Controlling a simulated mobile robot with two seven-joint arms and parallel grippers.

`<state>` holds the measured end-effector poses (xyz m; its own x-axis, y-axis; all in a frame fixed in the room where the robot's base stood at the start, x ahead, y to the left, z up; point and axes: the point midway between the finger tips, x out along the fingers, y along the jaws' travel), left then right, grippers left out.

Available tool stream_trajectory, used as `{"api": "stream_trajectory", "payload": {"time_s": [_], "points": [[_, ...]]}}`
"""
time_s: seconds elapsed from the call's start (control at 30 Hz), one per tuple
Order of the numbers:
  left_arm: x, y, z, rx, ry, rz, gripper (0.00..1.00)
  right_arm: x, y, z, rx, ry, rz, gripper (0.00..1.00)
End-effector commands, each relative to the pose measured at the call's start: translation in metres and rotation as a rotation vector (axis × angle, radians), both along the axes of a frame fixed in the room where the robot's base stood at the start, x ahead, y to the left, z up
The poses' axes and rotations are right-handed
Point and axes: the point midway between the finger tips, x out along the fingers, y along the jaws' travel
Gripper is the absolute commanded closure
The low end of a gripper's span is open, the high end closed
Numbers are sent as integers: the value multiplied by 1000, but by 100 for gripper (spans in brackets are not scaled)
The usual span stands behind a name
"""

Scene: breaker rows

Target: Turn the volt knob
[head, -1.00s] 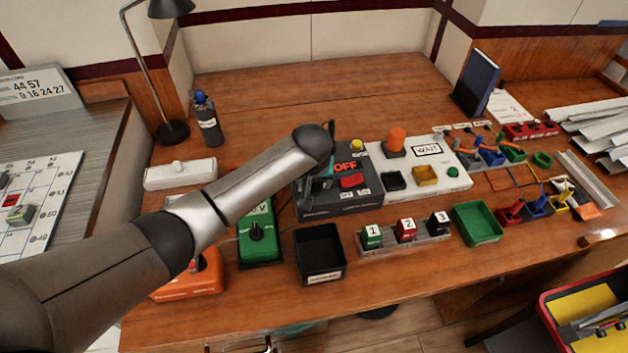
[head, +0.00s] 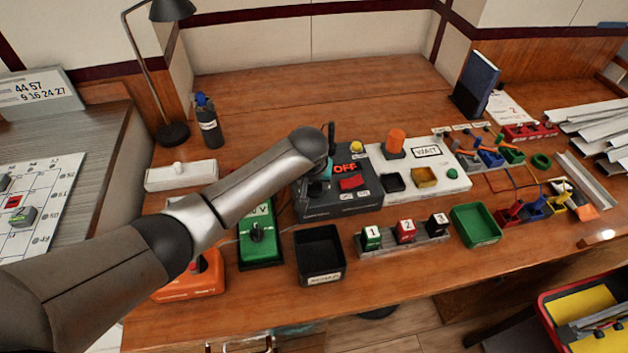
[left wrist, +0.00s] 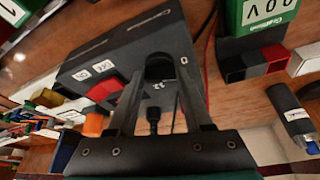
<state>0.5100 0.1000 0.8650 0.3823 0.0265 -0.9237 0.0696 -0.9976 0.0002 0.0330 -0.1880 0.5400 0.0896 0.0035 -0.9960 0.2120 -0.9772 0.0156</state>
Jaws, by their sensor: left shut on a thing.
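The green box (head: 261,250) with a white "V" label carries a black knob (head: 256,231) on its top, in the head view. Part of a green box with "0 V" (left wrist: 258,15) also shows in the left wrist view. My left gripper (left wrist: 160,68) is over the dark grey box (head: 340,203) with the lit "OFF" sign, right of the green box. Its fingers are shut around a small dark part (left wrist: 159,75) at that box. In the head view my wrist hides most of the grip. My right gripper is not in view.
A black tray (head: 320,281) stands in front of the dark box. An orange box (head: 195,284) is left of the green one, under my arm. The table's back middle is clear.

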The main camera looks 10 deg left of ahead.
Motion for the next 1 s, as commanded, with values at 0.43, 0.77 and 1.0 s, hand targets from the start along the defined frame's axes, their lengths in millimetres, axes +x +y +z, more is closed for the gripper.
{"api": "stream_trajectory", "payload": {"time_s": [0.43,0.77,1.0], "points": [[0,5,2,0,2,-354,100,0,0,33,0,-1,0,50],[2,8,-1,-1,2,-666,100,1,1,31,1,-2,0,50],[4,9,-3,-2,1,-894,100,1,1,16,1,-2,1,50]]}}
